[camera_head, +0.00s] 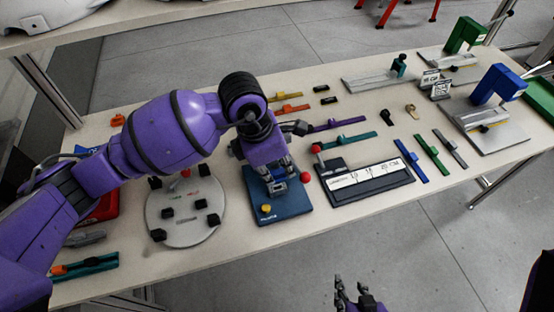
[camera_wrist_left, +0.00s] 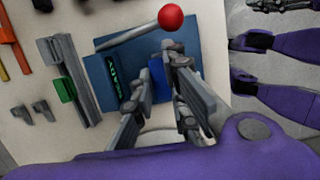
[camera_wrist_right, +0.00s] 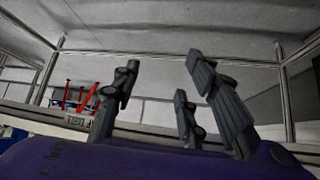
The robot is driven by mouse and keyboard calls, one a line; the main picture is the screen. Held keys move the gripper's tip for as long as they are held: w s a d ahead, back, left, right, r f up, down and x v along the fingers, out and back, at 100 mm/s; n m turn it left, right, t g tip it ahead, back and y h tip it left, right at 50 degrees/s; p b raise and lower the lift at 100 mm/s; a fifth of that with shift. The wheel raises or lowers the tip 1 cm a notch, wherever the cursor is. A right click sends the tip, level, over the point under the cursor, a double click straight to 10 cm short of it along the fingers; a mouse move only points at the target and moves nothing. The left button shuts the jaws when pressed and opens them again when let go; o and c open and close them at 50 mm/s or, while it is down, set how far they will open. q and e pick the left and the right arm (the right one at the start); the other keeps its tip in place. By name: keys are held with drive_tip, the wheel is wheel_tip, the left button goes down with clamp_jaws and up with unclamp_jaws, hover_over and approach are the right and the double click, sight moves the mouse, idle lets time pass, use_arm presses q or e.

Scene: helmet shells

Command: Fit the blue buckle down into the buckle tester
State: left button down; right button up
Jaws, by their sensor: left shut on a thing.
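The buckle tester is a dark blue plate (camera_head: 292,207) on the table below my left gripper. It has a lever with a red ball (camera_head: 305,177) and a small yellow knob. It also shows in the left wrist view (camera_wrist_left: 98,72), with a green-lit label and the lever (camera_wrist_left: 128,38). My left gripper (camera_head: 276,184) points down over the tester, shut on the blue buckle (camera_wrist_left: 157,78), of which only a bright blue part shows between the fingers. Whether the buckle touches the tester is hidden. My right gripper (camera_head: 354,296) is open and empty in front of the table.
A grey round plate (camera_head: 184,229) with black blocks stands left of the tester. A black panel with white labels (camera_head: 372,176) stands close on its right. Coloured strips lie behind and to the right. Blue (camera_head: 497,85) and green presses stand at the far right.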

use_arm(q)
drive_tip(key=shift+f, duration=0.75)
use_arm(e)
drive_tip(key=shift+w+d, duration=0.2)
drive_tip(key=shift+d, duration=0.05)
drive_tip(key=shift+w+a+r, duration=0.1)
drive_tip(key=shift+w+r, duration=0.2)
idle(0.4)
drive_tip(key=shift+w+a+r, duration=0.1)
drive_tip(key=shift+w+a, duration=0.05)
idle(0.5)
drive_tip(key=shift+d, duration=0.25)
